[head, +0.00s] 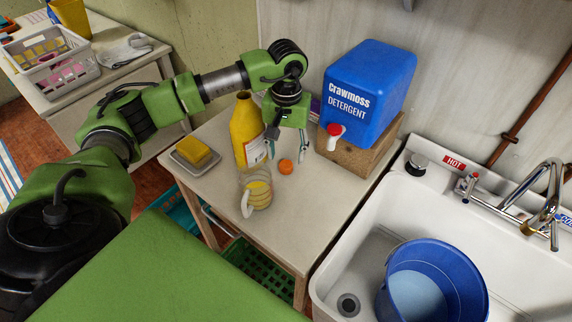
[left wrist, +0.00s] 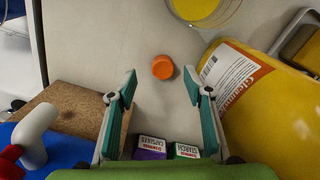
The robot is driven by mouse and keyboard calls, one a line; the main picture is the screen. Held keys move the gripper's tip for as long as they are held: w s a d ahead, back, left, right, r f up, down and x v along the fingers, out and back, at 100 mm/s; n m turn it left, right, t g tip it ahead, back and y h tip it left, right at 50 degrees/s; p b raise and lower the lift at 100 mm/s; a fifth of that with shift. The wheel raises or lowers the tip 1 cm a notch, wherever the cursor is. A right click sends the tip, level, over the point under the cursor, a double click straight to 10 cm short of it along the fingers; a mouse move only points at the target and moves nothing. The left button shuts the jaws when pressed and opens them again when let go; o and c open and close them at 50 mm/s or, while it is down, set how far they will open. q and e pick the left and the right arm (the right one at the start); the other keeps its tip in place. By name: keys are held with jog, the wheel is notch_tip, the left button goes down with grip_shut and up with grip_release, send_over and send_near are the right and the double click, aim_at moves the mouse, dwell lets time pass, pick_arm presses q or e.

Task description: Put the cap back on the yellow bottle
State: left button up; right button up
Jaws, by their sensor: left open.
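The yellow bottle (head: 245,128) stands upright on the small table, without a cap on its neck. In the left wrist view its yellow side and label (left wrist: 250,90) fill the right. The orange cap (head: 285,166) lies on the tabletop, right of the bottle and near the measuring jug. My left gripper (head: 287,150) is open and empty, pointing down between the bottle and the blue detergent box. In the left wrist view the cap (left wrist: 162,67) shows just beyond the gap between my fingertips (left wrist: 160,84), apart from both. My right gripper is in neither view.
A clear jug (head: 256,190) with yellow liquid stands at the table's front. A yellow sponge (head: 193,151) on a dish is at left. The blue detergent box (head: 368,80) sits on a cork-like block (head: 358,150). Small boxes (left wrist: 186,151) lie near my fingers. A sink (head: 345,262) is right.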

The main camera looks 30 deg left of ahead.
aim_at(286, 165)
pick_arm(q)
jog(key=shift+f, duration=0.2)
jog(key=f, duration=0.1)
jog(key=f+p, duration=0.1)
jog(key=f, duration=0.1)
jog(key=f+p, duration=0.1)
jog(key=shift+w+a+f, duration=0.25)
jog(key=shift+a+f, duration=0.05)
jog(key=shift+f, duration=0.1)
jog(key=c, duration=0.7)
